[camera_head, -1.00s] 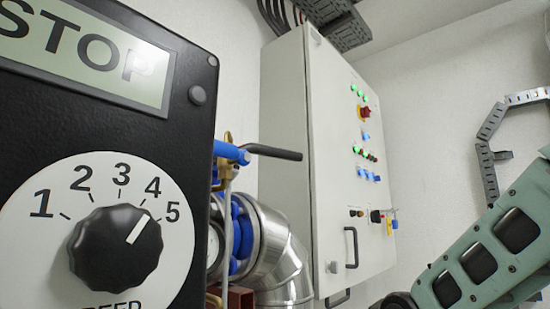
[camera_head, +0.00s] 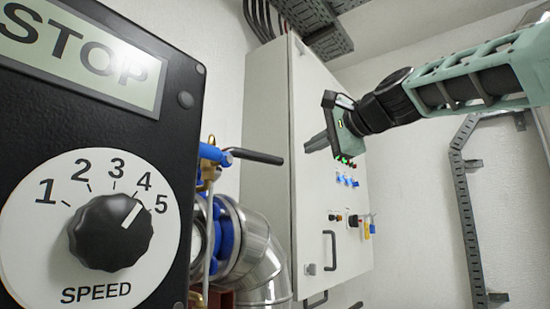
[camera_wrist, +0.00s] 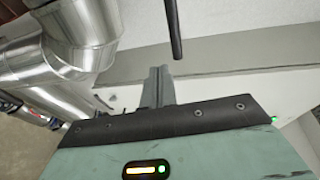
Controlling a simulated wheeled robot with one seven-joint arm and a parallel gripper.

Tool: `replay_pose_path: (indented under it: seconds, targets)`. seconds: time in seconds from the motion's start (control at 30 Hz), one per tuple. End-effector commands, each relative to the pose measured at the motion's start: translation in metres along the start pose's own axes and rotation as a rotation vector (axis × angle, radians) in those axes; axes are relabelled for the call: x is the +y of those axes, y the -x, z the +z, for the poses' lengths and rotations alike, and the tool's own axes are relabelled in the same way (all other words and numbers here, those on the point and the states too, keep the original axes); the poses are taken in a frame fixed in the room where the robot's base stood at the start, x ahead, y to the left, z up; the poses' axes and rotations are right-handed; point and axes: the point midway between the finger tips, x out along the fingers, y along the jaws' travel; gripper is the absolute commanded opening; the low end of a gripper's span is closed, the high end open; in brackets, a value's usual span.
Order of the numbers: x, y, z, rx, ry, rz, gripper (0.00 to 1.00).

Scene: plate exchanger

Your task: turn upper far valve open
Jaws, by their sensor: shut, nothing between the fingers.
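A valve with a blue stem (camera_head: 214,154) and a dark lever handle (camera_head: 258,157) stands just past the right edge of the black panel in the head view. The lever points right, roughly level. A dark rod (camera_wrist: 175,30), which looks like this lever, hangs from the top of the wrist view. My gripper (camera_head: 308,146) is shut and empty, in front of the white cabinet and to the right of the lever's tip. In the wrist view its closed fingers (camera_wrist: 158,74) are below the rod's end, with a gap. The valve's body is partly hidden by the panel.
The black panel (camera_head: 185,190) with a speed dial (camera_head: 111,232) fills the left. The white cabinet (camera_head: 312,235) with buttons and a handle stands behind my gripper. Shiny pipes (camera_head: 258,245) bend below the lever; they also show in the wrist view (camera_wrist: 55,50).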

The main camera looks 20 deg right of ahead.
Motion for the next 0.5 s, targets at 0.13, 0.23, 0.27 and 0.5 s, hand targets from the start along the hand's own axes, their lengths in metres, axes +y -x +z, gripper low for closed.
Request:
replay_pose_path:
  seconds: [0.13,0.23,0.27,0.5]
  targets:
    - [-0.013,0.000,0.004,-0.009,-0.017,-0.023,0.00]
    - [-0.014,-0.012,0.004,-0.009,-0.018,-0.021,0.00]
    - [-0.014,-0.017,0.004,-0.010,-0.018,-0.020,0.00]
    - [-0.016,-0.066,0.004,-0.011,-0.018,-0.018,0.00]
